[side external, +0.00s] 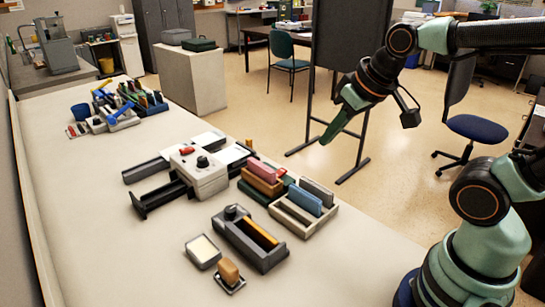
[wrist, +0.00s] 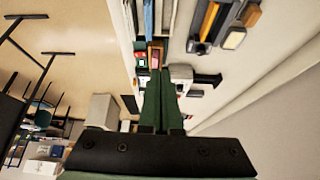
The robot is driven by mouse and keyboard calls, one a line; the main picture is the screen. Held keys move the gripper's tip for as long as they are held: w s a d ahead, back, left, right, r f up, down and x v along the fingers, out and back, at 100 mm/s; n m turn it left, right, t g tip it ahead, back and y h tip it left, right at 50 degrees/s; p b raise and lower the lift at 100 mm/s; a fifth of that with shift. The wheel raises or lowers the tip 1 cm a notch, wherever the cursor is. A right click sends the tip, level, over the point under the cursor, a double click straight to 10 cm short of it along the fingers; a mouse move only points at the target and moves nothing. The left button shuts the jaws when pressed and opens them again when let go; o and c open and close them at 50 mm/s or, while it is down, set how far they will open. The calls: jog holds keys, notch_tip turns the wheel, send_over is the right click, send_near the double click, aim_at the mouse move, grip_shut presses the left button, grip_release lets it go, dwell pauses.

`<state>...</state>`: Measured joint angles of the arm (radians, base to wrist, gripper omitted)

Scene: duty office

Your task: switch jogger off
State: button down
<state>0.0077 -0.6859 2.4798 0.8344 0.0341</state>
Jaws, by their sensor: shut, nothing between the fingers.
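What looks like the jogger (side external: 203,178) is a pale box on the counter, with a black knob (side external: 202,161) and a small red part (side external: 187,150) on top. Dark trays and white sheets lie around it. I cannot tell its switch position. My gripper (side external: 326,140) has green fingers pressed together and empty. It hangs in the air past the counter's right edge, apart from the jogger. In the wrist view the shut fingertips (wrist: 158,72) point toward the counter items, and a pale box (wrist: 182,73), likely the jogger, is partly hidden behind them.
On the counter (side external: 120,225), racks with coloured blocks (side external: 304,207) stand right of the jogger. A dark tray with an orange bar (side external: 251,238) and a brown-handled block (side external: 229,273) are nearer. Tools (side external: 118,108) lie farther back. A dark board on a stand (side external: 345,40) rises behind my gripper.

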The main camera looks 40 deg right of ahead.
jog(key=w+d+f+m+t, duration=0.1)
jog(key=w+d+f+m, duration=0.15)
jog(key=w, duration=0.75)
jog(key=m+t+h, duration=0.1)
jog(key=m+t, duration=0.1)
jog(key=m, duration=0.2)
send_over(284, 172)
jog(key=a, duration=0.2)
notch_tip(284, 172, down, 7)
jog(key=shift+d, duration=0.15)
jog(key=shift+s+f, duration=0.1)
jog(key=shift+m, duration=0.25)
jog(key=shift+d+f, duration=0.25)
jog(key=shift+f, duration=1.15)
jog(key=shift+d+f, duration=0.25)
jog(key=shift+f, duration=1.2)
jog(key=shift+d+f, duration=0.25)
jog(key=shift+f, duration=1.95)
jog(key=shift+r, duration=0.2)
jog(key=shift+a+r, duration=0.1)
jog(key=shift+r, duration=0.5)
